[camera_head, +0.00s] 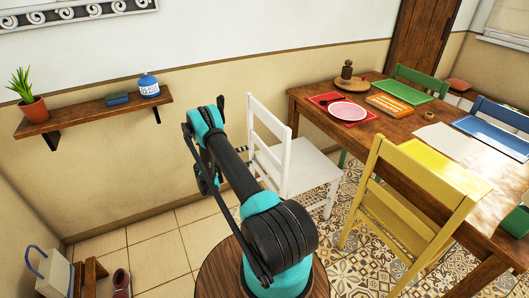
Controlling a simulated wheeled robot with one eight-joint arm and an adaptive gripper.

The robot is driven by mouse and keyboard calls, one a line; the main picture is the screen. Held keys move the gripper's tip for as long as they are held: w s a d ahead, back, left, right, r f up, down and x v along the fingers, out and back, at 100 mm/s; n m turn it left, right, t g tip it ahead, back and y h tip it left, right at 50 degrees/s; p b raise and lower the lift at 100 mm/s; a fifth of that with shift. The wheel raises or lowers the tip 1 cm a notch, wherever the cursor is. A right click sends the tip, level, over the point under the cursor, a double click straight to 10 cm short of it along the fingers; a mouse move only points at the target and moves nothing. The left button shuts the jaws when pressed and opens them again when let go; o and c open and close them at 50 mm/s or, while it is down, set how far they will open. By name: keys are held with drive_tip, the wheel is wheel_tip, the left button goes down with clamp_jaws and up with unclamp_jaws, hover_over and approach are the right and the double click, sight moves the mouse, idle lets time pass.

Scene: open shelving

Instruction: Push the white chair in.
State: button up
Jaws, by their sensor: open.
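The white chair (302,167) stands at the left end of the wooden dining table (365,117). Its slatted back is toward the left and its seat faces the table, with a visible part of the seat outside the table edge. My black and teal arm reaches up from the bottom centre, left of the chair. My gripper (208,181) is low behind the arm, left of the chair back, and partly hidden by the arm links. It is open, and I see nothing held in it. I cannot tell whether it touches the chair.
A yellow chair (408,200) stands at the near side of the table, with green (421,80) and blue (499,112) chairs farther off. A wall shelf (95,115) holds a plant and a jar. A wooden stool or rack (90,275) is at lower left. Tiled floor (155,245) is clear.

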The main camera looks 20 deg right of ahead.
sight(264, 150)
drive_tip(key=d, duration=1)
drive_tip(key=shift+w+d, duration=0.2)
drive_tip(key=shift+d, duration=0.2)
clamp_jaws()
